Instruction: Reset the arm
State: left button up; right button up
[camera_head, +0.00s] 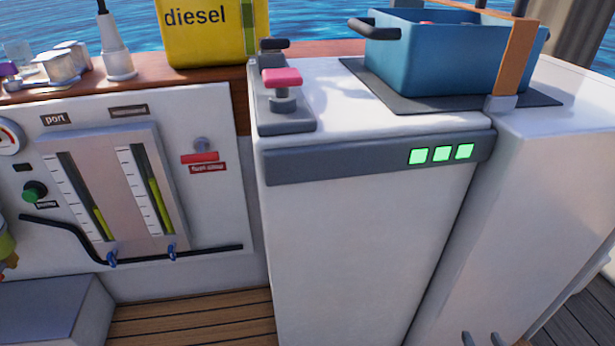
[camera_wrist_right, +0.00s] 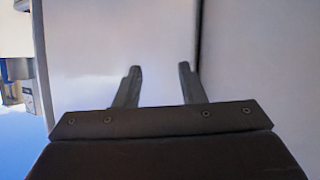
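My right gripper (camera_head: 481,338) shows only as two dark grey fingertips at the bottom edge of the head view, in front of the white cabinet. In the right wrist view my right gripper (camera_wrist_right: 159,70) has its two fingers apart with nothing between them. A plain white surface lies beyond the fingers. My left gripper is in neither view.
The white cabinet (camera_head: 350,240) has three lit green lights (camera_head: 441,154), a pink-topped lever (camera_head: 283,80) and a blue bin (camera_head: 440,60) on a dark mat. A gauge panel (camera_head: 120,190) and yellow diesel can (camera_head: 205,30) stand left. Wooden floor (camera_head: 190,325) shows below.

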pick_arm(q)
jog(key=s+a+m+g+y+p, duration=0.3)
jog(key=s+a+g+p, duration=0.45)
jog(key=p, duration=1.65)
pick_arm(e)
jog(key=s+d+f+g, duration=0.3)
jog(key=s+f+g, duration=0.8)
jog(key=s+f, duration=0.15)
pick_arm(q)
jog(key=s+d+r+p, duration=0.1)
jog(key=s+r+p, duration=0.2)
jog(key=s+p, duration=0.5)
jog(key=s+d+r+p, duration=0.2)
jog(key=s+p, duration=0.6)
jog(key=p, duration=0.5)
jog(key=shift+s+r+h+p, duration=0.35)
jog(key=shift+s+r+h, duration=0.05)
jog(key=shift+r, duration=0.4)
pick_arm(e)
jog(key=s+r, duration=0.3)
jog(key=s, duration=0.5)
jog(key=s+a+r+y, duration=0.1)
jog(key=s+r, duration=0.2)
jog(key=s, duration=0.4)
jog(key=shift+s+a+r+g, duration=0.15)
jog(key=shift+s+r+g, duration=0.15)
jog(key=shift+s+g, duration=0.1)
